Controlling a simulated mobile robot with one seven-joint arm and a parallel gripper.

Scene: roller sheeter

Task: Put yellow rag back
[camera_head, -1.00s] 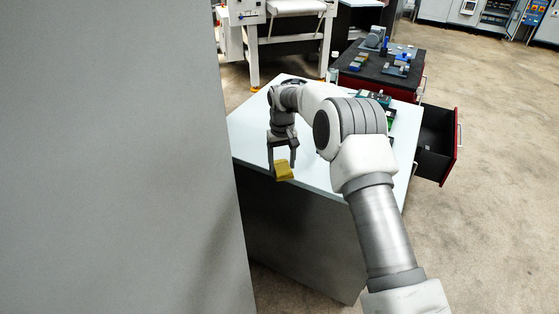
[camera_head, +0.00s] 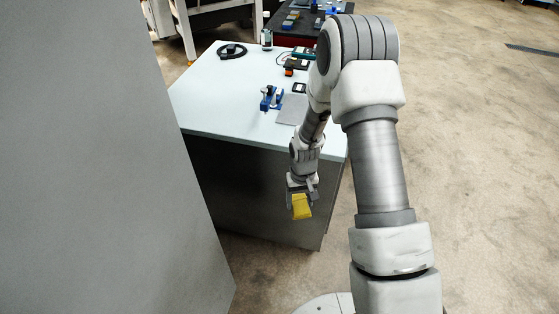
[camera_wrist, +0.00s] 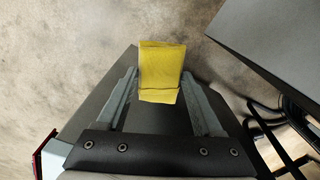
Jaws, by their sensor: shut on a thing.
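The yellow rag (camera_head: 301,207) is held in my gripper (camera_head: 301,196), in front of the near side of the light-topped table. In the wrist view the folded rag (camera_wrist: 161,72) sits between the two fingers of my gripper (camera_wrist: 160,85), which are shut on it. It hangs clear of the table, over the floor side. No place that is plainly the rag's own shows in these views.
The light table (camera_head: 215,110) holds a blue tool (camera_head: 270,98), a grey plate (camera_head: 292,109), a black cable coil (camera_head: 231,51) and a bottle (camera_head: 267,39). A tall grey panel (camera_head: 90,160) stands at the left. Floor (camera_head: 480,150) is open at the right.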

